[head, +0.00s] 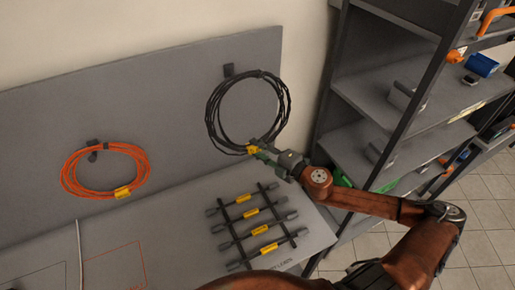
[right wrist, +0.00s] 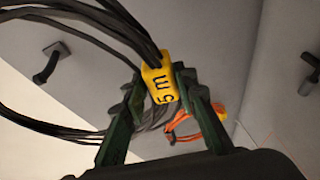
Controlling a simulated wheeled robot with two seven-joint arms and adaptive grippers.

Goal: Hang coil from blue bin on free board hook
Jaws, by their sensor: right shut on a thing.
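A black cable coil (head: 210,112) with a yellow tag stands upright in front of the grey board (head: 165,90). My right gripper (head: 262,153) is shut on the coil's lower edge by the tag. In the right wrist view, the tag (right wrist: 158,80) reads "5 m" between the fingers (right wrist: 165,95). A dark board hook (head: 228,70) shows beside the coil's upper left edge; whether they touch cannot be told. An orange coil (head: 69,181) hangs on the left hook (head: 93,145). My left gripper is not in view.
Below the board, a grey table (head: 185,220) carries a dark rack (head: 232,228) of several yellow-tagged pieces. A grey shelf unit (head: 355,90) with small items stands close on the right. The board between the two coils is clear.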

